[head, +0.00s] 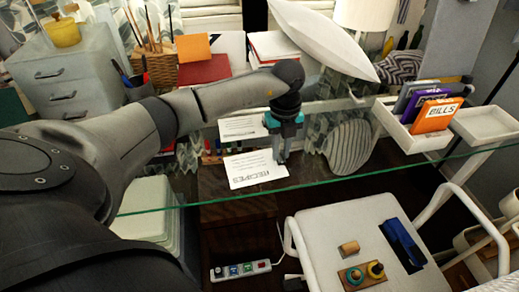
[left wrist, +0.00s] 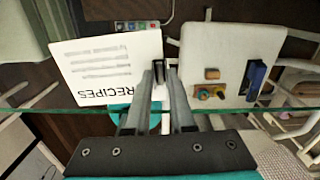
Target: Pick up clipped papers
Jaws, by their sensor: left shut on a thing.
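The clipped papers (head: 255,171), a white sheet marked RECIPES, are near the front edge of the glass tabletop; whether they touch the glass is hard to tell. They also show in the left wrist view (left wrist: 105,65), with a dark clip (left wrist: 158,75) at their right edge. My left gripper (head: 282,158) points down at the right side of the sheet. Its fingers (left wrist: 168,76) are closed on the clip. My right gripper is in neither view.
Another white printed patch (head: 243,127) lies behind, a sheet or a reflection. A white tray (head: 408,138) holds several labelled cases, one marked BILLS (head: 437,115). A pen cup (head: 136,86) stands left. Below the glass are a white chair (head: 340,225) and a power strip (head: 240,270).

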